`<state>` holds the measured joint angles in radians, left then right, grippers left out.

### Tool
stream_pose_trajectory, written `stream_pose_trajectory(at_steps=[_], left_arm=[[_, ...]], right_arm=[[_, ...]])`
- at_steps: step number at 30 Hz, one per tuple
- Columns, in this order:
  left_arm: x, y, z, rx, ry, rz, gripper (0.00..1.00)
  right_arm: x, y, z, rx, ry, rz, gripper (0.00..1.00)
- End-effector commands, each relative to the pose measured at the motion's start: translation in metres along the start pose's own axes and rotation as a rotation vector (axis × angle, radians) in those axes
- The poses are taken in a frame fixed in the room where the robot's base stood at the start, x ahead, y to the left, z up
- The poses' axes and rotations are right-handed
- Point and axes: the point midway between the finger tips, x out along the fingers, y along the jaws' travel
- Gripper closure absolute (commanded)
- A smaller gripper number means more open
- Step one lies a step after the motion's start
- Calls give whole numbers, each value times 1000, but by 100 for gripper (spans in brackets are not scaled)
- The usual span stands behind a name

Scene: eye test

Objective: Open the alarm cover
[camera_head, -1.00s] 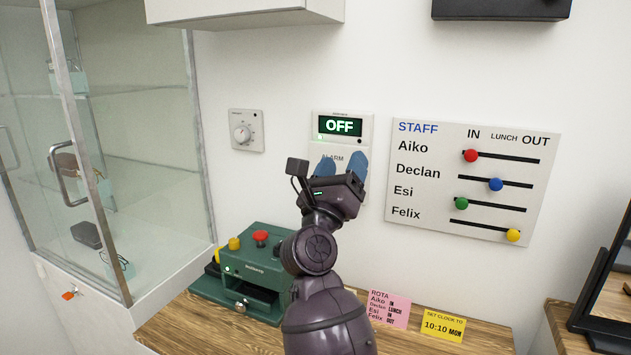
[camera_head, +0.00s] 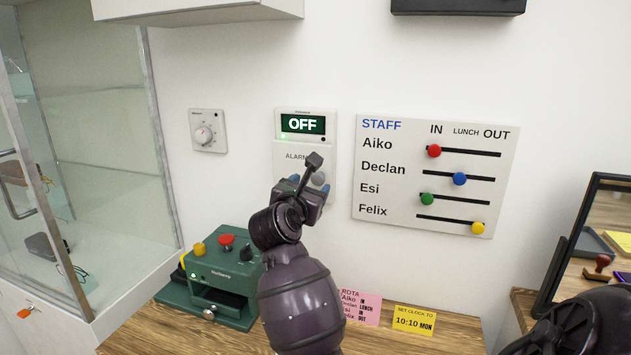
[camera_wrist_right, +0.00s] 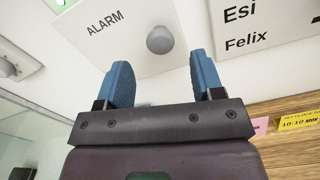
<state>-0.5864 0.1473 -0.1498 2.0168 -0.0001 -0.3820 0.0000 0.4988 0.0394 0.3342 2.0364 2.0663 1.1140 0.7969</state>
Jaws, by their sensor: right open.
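The alarm unit on the wall has a dark display (camera_head: 303,124) reading OFF in its upper part. Below it is the white alarm cover (camera_head: 287,165), marked ALARM, which looks closed. A round grey knob (camera_head: 319,178) stands out from the cover; it also shows in the right wrist view (camera_wrist_right: 160,40). My right gripper (camera_head: 310,183) is in front of the cover's lower part. In the right wrist view its blue fingers (camera_wrist_right: 161,66) are apart and empty, with the knob beyond and between their tips, seemingly not touched. My left gripper is not in view.
A dial (camera_head: 206,132) is left of the alarm; a staff slider board (camera_head: 400,212) is close on its right. A green machine (camera_head: 215,270) with buttons stands on the wooden counter (camera_head: 150,330) below. A glass cabinet (camera_head: 110,180) is at left. Notes (camera_head: 414,320) lie on the counter.

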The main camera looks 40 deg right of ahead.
Motion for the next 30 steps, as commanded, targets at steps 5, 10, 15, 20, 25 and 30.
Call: stream_pose_trajectory(at_steps=[5, 10, 15, 20, 25, 30], left_arm=[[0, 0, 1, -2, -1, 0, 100], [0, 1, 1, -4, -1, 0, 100], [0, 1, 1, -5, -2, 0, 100], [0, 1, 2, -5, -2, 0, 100], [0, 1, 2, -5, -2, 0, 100], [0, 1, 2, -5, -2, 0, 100]], right_arm=[[26, 0, 1, -3, -3, -1, 39], [41, 0, 0, -2, -2, 0, 39], [45, 0, 0, -1, -1, 0, 39], [45, 0, 0, -1, -1, 0, 39], [44, 0, 0, -1, -1, 0, 57], [44, 0, 0, -1, -1, 0, 83]])
